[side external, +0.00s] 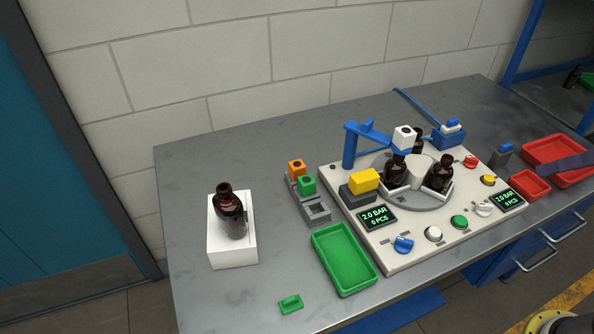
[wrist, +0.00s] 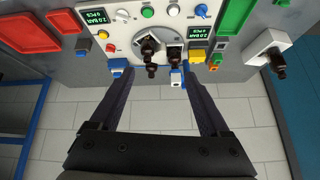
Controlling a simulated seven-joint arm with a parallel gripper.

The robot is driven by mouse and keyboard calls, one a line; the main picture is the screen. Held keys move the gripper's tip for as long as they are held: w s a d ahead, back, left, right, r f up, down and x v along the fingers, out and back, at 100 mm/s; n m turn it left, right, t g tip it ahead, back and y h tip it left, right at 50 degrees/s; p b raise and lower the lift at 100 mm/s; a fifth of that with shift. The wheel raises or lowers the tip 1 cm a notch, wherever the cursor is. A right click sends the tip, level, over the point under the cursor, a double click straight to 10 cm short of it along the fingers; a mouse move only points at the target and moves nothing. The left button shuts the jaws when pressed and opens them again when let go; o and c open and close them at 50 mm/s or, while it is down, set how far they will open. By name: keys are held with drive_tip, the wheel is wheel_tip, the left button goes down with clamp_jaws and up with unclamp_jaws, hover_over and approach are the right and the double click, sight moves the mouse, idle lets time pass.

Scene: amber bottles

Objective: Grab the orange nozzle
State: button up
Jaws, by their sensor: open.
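The orange nozzle (side external: 296,170) is a small block with a dark hole in its top. It sits at the back end of a grey holder (side external: 317,211), directly behind a green nozzle (side external: 307,185). In the wrist view the orange nozzle (wrist: 216,58) shows small, to the right of my right finger's tip. My gripper (wrist: 157,70) is open and empty, with its two dark fingers spread wide. The orange nozzle is outside the gap between them.
A white machine panel (side external: 400,262) with bottles on a turntable and a blue post (side external: 350,145) stands right of the holder. A green tray (side external: 345,258) lies in front. A bottle (side external: 230,212) rests on a white block (side external: 233,257) at left. Table between block and holder is clear.

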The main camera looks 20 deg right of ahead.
drive_tip(key=w+a+r, duration=0.1)
drive_tip(key=w+r, duration=0.5)
drive_tip(key=w, duration=0.3)
drive_tip(key=n+g, duration=0.2)
drive_tip(key=g, duration=0.1)
hover_over(298, 165)
drive_tip(key=s, duration=0.2)
wheel_tip(298, 165, down, 28)
drive_tip(key=shift+d+f, duration=0.1)
drive_tip(key=shift+f, duration=0.05)
drive_tip(key=shift+t, duration=0.3)
drive_tip(key=shift+x, duration=3.15)
drive_tip(key=shift+a, duration=0.25)
drive_tip(key=shift+c, duration=0.3)
